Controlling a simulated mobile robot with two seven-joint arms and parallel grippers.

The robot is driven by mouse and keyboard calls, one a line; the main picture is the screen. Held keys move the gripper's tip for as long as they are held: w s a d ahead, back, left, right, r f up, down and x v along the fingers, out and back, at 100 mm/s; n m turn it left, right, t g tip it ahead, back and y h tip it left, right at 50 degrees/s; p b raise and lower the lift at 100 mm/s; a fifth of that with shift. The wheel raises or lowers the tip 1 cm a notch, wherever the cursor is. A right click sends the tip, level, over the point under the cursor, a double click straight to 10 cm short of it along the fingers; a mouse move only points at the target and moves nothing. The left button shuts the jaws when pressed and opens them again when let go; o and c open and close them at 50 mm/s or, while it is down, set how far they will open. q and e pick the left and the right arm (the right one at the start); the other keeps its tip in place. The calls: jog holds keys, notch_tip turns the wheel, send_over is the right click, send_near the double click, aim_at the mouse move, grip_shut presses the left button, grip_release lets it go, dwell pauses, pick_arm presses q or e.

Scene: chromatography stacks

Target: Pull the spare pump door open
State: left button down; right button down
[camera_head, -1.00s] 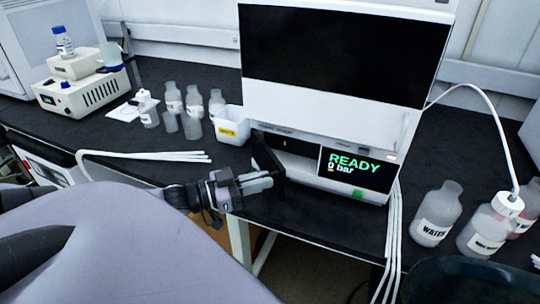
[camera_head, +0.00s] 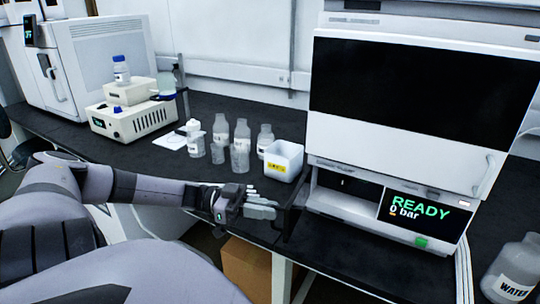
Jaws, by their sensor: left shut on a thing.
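The instrument stack (camera_head: 400,150) stands on the bench, with a lit READY, 0 bar screen on its lower unit. The spare pump door (camera_head: 294,208) appears as a dark panel swung out at the left of that lower unit. The recess (camera_head: 345,186) left of the screen is exposed. My left gripper (camera_head: 264,205) is at the door's outer edge, shut on the door; its fingers hide the exact contact. My right gripper is out of view.
A white tub (camera_head: 283,160) with a yellow label stands just behind the door. Several clear bottles (camera_head: 242,136) stand left of it, and a white device (camera_head: 134,120) farther left. A WATER bottle (camera_head: 515,272) is at lower right. The bench's front edge runs beneath my left gripper.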

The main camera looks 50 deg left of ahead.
pick_arm(q)
jog(key=shift+w+a+r+t, duration=0.1)
jog(key=shift+a+r+t, duration=0.1)
jog(key=shift+a, duration=0.75)
jog(key=shift+w+a+r+t, duration=0.1)
jog(key=shift+a+r, duration=0.05)
jog(key=shift+a, duration=0.75)
jog(key=c, duration=1.6)
grip_release()
jog(key=o, duration=0.4)
jog(key=shift+w+f, duration=0.2)
jog(key=shift+w, duration=0.05)
jog(key=shift+s, duration=0.15)
jog(key=v, duration=0.7)
jog(key=shift+p, duration=0.3)
jog(key=shift+s, duration=0.15)
